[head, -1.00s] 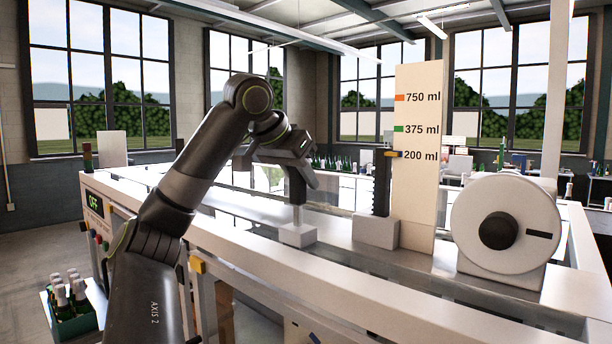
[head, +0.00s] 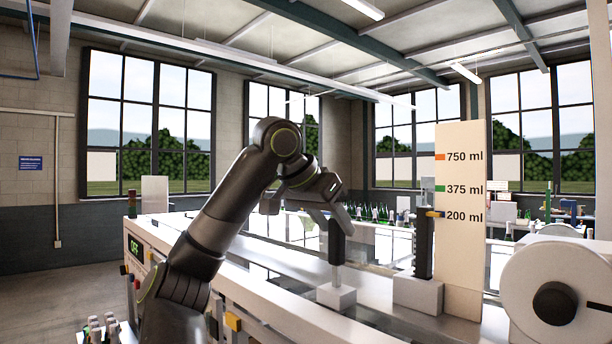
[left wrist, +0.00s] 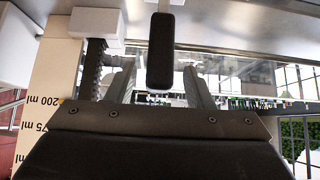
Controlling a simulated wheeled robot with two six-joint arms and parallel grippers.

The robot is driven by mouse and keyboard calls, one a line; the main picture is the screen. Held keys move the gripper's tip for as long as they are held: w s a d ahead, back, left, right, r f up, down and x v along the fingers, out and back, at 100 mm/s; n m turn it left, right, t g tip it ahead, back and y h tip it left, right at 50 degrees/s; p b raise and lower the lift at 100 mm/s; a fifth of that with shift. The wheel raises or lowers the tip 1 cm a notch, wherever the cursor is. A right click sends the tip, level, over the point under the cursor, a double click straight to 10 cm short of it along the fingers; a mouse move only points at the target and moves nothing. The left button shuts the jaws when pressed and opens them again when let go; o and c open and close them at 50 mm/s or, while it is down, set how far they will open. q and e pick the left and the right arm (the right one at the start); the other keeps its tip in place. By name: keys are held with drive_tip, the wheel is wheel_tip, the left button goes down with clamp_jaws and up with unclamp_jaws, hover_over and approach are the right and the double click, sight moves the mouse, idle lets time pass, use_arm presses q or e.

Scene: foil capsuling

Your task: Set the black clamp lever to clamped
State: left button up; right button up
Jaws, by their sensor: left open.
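The black clamp lever (head: 336,243) stands upright on a small white block (head: 336,297) on the machine's top. In the left wrist view the lever (left wrist: 161,50) comes down from the top edge, and its rounded end is between my two fingers. My left gripper (head: 338,212) is at the lever's upper end in the head view. It is open, with a gap beside the lever on both sides in the wrist view (left wrist: 160,88). My right gripper is not in view.
Right of the lever stands a black toothed post (head: 424,247) with a yellow pointer (head: 435,214), before a cream scale board (head: 462,260) marked 750, 375 and 200 ml. A white drum with a black hub (head: 555,303) is at far right. An OFF display (head: 136,248) is at left.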

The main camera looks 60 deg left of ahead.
use_arm(q)
drive_tip(key=p+v, duration=0.2)
drive_tip(key=v, duration=1.1)
drive_tip(key=shift+d+r, duration=0.1)
idle(0.3)
